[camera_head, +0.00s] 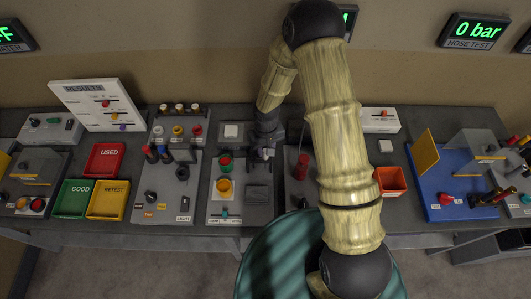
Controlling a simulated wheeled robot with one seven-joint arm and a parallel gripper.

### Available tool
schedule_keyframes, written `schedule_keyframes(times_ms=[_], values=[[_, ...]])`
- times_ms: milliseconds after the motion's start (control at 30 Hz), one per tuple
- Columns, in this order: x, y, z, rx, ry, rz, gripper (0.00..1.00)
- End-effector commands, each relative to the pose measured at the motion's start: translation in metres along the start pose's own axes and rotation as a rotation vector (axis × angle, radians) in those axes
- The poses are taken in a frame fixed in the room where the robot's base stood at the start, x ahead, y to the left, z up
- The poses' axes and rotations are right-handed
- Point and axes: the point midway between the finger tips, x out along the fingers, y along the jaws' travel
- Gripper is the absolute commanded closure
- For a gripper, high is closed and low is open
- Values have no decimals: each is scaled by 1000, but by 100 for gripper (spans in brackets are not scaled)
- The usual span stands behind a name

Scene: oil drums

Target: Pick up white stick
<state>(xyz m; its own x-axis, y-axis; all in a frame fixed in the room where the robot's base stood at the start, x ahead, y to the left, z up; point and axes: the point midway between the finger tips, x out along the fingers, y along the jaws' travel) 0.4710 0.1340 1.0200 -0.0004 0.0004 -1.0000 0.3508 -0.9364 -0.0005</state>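My gripper (264,152) hangs over the middle of the long bench, beside a station with a red-green part (225,163) and an orange button (224,186). It is small and dark here, and I cannot tell whether its fingers are open or shut. I cannot make out a white stick for certain. A small pale spot shows at the fingertips, too small to identify. A white block (232,131) sits left of my gripper. Another white block (386,146) sits farther right. My arm hides part of the bench right of the gripper.
The dark grey bench (140,226) is crowded. Red (104,159), green (71,198) and yellow (107,201) bins stand left. An orange bin (391,181) and a blue board (450,187) stand right. A teal drum-like top (262,265) is in front.

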Motion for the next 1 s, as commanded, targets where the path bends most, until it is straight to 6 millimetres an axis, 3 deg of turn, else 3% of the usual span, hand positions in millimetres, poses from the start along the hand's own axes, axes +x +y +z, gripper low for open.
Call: schedule_keyframes(times_ms=[233,767,933,1000], values=[[21,0,0,0,0,1,71],[22,1,0,3,0,1,71],[22,1,0,2,0,1,100],[22,1,0,2,0,1,100]])
